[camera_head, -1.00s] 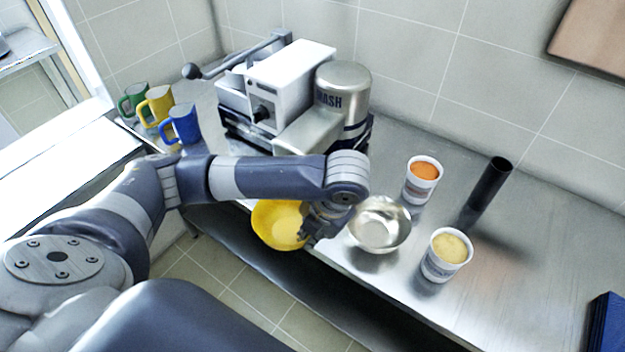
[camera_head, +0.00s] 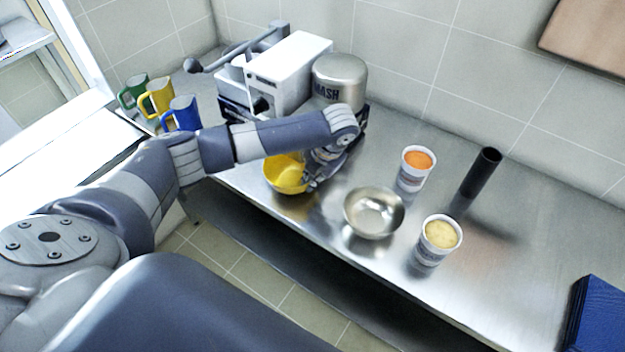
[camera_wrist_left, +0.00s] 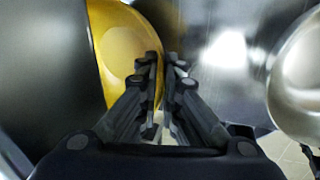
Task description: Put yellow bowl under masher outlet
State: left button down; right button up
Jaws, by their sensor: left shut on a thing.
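The yellow bowl (camera_head: 286,174) is in front of the masher, partly hidden behind my left arm in the head view. My left gripper (camera_head: 313,180) is shut on the bowl's right rim. In the left wrist view the yellow bowl (camera_wrist_left: 122,45) is at the left, its rim between the fingers of my left gripper (camera_wrist_left: 162,75). The masher (camera_head: 290,75) is a white and steel machine with a lever and a "MASH" cylinder, at the back of the counter. Its lower front and outlet are hidden behind my arm.
A steel bowl (camera_head: 374,213) stands right of my gripper. An orange-filled cup (camera_head: 416,168), a yellow-filled cup (camera_head: 440,240) and a black cylinder (camera_head: 481,172) are farther right on the counter (camera_head: 500,270). Green, yellow and blue mugs (camera_head: 181,113) stand left of the masher.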

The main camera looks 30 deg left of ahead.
pick_arm(q)
jog(key=shift+f, duration=0.8)
jog(key=c, duration=1.8)
grip_release()
jog(key=shift+r, duration=0.1)
jog(key=b+v, duration=0.2)
jog(key=v, duration=0.9)
jog(key=shift+d+r, duration=0.15)
jog(key=shift+r, duration=0.25)
jog(key=shift+s, duration=0.1)
